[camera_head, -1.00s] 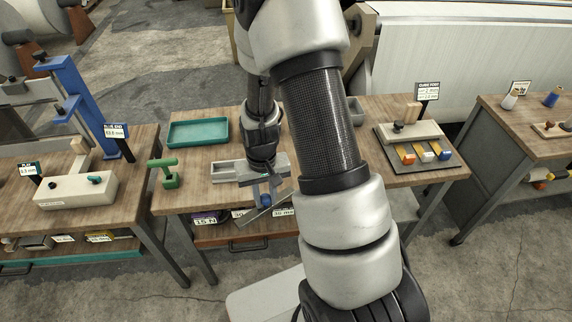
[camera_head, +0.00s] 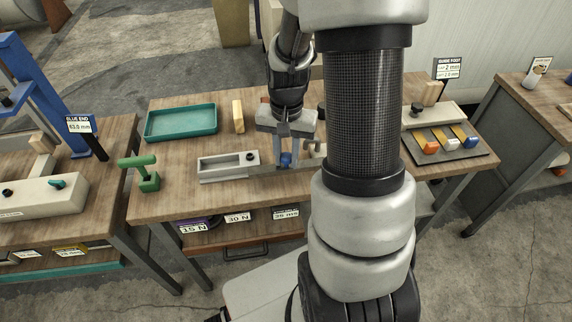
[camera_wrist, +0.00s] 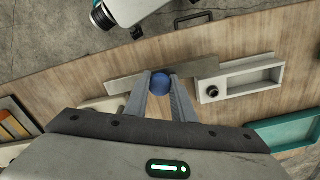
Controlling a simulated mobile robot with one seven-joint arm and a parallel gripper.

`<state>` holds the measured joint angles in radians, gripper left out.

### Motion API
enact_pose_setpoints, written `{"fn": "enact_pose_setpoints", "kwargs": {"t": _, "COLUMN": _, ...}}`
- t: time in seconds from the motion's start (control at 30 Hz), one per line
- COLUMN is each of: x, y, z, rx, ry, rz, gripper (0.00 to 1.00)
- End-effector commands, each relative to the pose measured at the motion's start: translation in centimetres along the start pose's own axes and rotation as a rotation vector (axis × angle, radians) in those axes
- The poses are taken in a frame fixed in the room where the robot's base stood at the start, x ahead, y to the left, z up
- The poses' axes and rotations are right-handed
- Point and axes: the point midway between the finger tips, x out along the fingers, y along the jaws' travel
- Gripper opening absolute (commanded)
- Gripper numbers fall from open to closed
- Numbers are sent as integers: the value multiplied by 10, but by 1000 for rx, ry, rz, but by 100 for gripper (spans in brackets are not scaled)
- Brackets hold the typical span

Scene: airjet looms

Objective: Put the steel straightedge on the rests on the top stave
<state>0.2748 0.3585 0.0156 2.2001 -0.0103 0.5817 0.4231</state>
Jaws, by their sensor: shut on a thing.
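My gripper (camera_head: 287,155) is shut on the blue knob (camera_wrist: 159,82) of the steel straightedge (camera_head: 263,171). In the wrist view the straightedge (camera_wrist: 196,71) is a flat grey bar running crosswise past the fingertips. In the head view it is low over the front middle of the table, its left end by a pale grey frame (camera_head: 208,177) with a recess and black knob. The frame is right of the bar in the wrist view (camera_wrist: 240,91). Whether the bar touches anything is unclear. I cannot identify the top stave or its rests; my arm hides part of the table.
A teal tray (camera_head: 181,134) and a wooden block (camera_head: 238,116) stand behind. A green handled tool (camera_head: 149,181) is at the left. A guide board (camera_head: 468,155) with coloured pieces is at the right. Labelled bins (camera_head: 238,225) sit below the tabletop.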

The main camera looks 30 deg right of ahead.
Motion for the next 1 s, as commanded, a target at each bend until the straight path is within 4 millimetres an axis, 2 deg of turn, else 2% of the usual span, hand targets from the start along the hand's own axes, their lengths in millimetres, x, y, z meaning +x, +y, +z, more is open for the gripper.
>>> {"fn": "enact_pose_setpoints", "kwargs": {"t": 0.2, "x": 31, "y": 0, "z": 1, "rx": -1, "ry": -3, "rz": 1, "gripper": 0}}
{"fn": "enact_pose_setpoints", "kwargs": {"t": 0.6, "x": 37, "y": 0, "z": 0, "rx": -1, "ry": 0, "rz": 0, "gripper": 0}}
{"fn": "enact_pose_setpoints", "kwargs": {"t": 0.63, "x": 35, "y": 0, "z": 0, "rx": -1, "ry": -1, "rz": 0, "gripper": 28}}
{"fn": "enact_pose_setpoints", "kwargs": {"t": 0.7, "x": 35, "y": 0, "z": 0, "rx": -1, "ry": -1, "rz": 0, "gripper": 40}}
{"fn": "enact_pose_setpoints", "kwargs": {"t": 1.0, "x": 34, "y": 0, "z": 0, "rx": -1, "ry": -1, "rz": 0, "gripper": 42}}
